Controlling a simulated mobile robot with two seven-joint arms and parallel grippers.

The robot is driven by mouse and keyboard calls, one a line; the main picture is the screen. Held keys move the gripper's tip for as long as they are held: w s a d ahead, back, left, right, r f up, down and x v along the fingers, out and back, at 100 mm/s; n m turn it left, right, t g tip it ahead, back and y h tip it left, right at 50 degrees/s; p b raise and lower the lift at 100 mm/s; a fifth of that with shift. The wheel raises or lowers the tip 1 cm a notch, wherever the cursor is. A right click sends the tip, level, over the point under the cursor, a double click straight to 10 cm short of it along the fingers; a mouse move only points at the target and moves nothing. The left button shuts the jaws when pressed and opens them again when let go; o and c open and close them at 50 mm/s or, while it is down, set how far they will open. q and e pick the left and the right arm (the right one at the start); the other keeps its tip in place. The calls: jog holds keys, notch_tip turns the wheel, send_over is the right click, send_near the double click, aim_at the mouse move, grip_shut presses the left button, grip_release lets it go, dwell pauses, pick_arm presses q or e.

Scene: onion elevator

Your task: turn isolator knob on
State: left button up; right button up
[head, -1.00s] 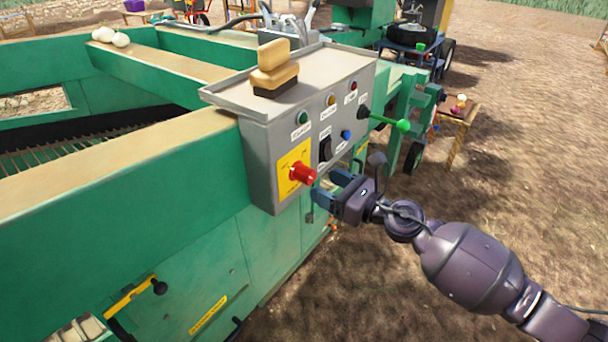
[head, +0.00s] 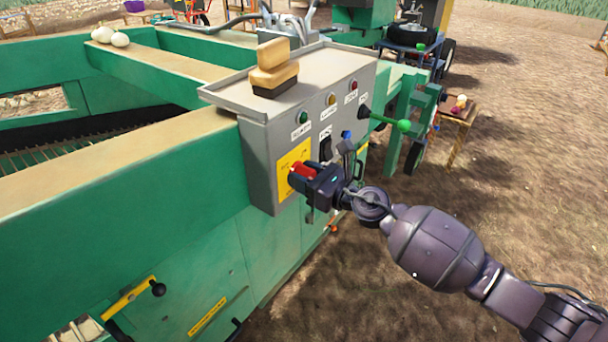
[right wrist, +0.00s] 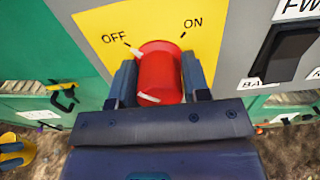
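The red isolator knob (right wrist: 160,72) sits on a yellow plate (right wrist: 95,22) marked OFF at the upper left and ON at the upper right. A white mark at the knob's upper edge points towards OFF. My right gripper (right wrist: 160,85) has one finger on each side of the knob, and both appear to touch it. In the head view, the right gripper (head: 304,178) largely covers the knob (head: 302,170) on the grey control box (head: 258,165). My left gripper is not in view.
A black rocker switch (right wrist: 283,52) is right of the yellow plate. A green-tipped lever (head: 403,126) sticks out from the box's right side. Open dirt ground lies to the right.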

jog(key=c, duration=0.5)
